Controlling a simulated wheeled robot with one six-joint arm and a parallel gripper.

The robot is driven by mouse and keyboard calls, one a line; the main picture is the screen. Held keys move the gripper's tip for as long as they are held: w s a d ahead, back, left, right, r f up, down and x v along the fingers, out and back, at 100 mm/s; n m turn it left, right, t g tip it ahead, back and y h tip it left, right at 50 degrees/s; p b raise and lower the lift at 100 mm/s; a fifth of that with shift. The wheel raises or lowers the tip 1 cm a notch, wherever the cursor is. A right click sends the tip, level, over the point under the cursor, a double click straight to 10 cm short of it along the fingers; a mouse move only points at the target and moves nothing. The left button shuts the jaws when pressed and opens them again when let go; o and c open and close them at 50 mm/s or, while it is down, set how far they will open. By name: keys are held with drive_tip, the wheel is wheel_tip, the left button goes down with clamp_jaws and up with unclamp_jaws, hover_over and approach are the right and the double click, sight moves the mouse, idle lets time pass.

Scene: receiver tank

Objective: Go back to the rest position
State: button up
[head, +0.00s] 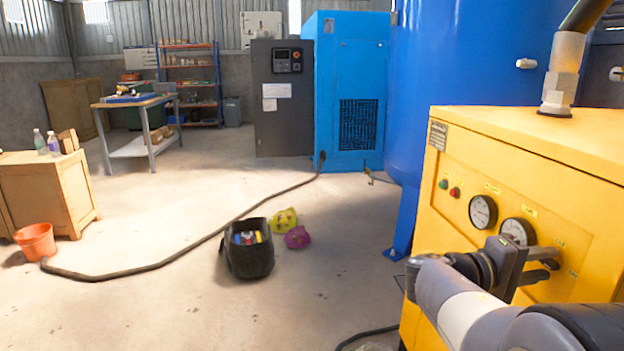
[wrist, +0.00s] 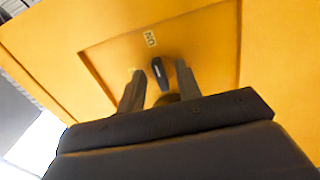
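My gripper (head: 545,265) is in front of the yellow machine's panel (head: 465,235) at the lower right of the head view. In the wrist view, my gripper (wrist: 159,68) has its two fingers spread apart. A small black switch handle (wrist: 157,72) on the recessed yellow panel (wrist: 205,45) shows between the fingers, with a gap on each side. A label (wrist: 149,39) reading ON upside down is just beyond it. I cannot tell how far the fingertips are from the panel. My gripper hides the switch in the head view.
The yellow machine carries gauges (head: 483,212) and a hose fitting (head: 562,75) on top. A big blue tank (head: 450,80) stands behind it. A black tool bag (head: 248,260) and a dark hose (head: 170,262) lie on the floor.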

drive_tip(key=shift+d, duration=0.35)
